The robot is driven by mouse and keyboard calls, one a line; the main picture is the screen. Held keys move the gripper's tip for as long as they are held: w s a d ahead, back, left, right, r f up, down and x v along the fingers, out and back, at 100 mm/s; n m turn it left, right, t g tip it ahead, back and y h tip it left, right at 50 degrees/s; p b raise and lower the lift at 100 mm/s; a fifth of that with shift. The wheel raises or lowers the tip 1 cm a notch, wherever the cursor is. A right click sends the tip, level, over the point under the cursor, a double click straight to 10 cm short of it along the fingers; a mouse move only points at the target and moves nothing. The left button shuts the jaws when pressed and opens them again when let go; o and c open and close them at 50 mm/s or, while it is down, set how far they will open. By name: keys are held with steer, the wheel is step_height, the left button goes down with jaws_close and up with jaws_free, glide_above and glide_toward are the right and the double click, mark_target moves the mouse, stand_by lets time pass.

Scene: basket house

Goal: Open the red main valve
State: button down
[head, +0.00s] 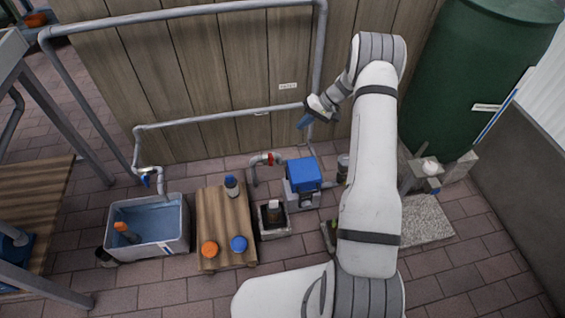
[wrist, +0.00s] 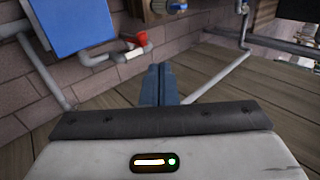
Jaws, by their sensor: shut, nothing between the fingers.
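The red valve (head: 271,159) sits on a grey pipe low by the wooden wall, just left of the blue-topped box (head: 303,173). It also shows in the wrist view (wrist: 136,40), above and slightly left of my fingertips, close to the blue box top (wrist: 72,22). My gripper (head: 304,121) is above and to the right of the valve in the head view, near the wall. Its blue fingers (wrist: 161,72) are together and empty, apart from the valve. The exact set of the valve handle is too small to tell.
Grey pipes (head: 220,117) run along the wall. A basin (head: 175,246), a wooden stand (head: 224,258) with orange and blue-topped items, and a small box with a bottle (head: 273,213) stand left of my arm. A green tank (head: 468,90) stands right.

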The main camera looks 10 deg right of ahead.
step_height(320, 180, down, 7)
steer(key=d+b, duration=0.1)
steer(key=w+b+x, duration=0.1)
steer(key=b+x, duration=0.4)
steer(key=x, duration=0.8)
steer(key=shift+w+a+t+y, duration=0.2)
steer(key=shift+a+t+y, duration=0.15)
steer(key=shift+a, duration=0.2)
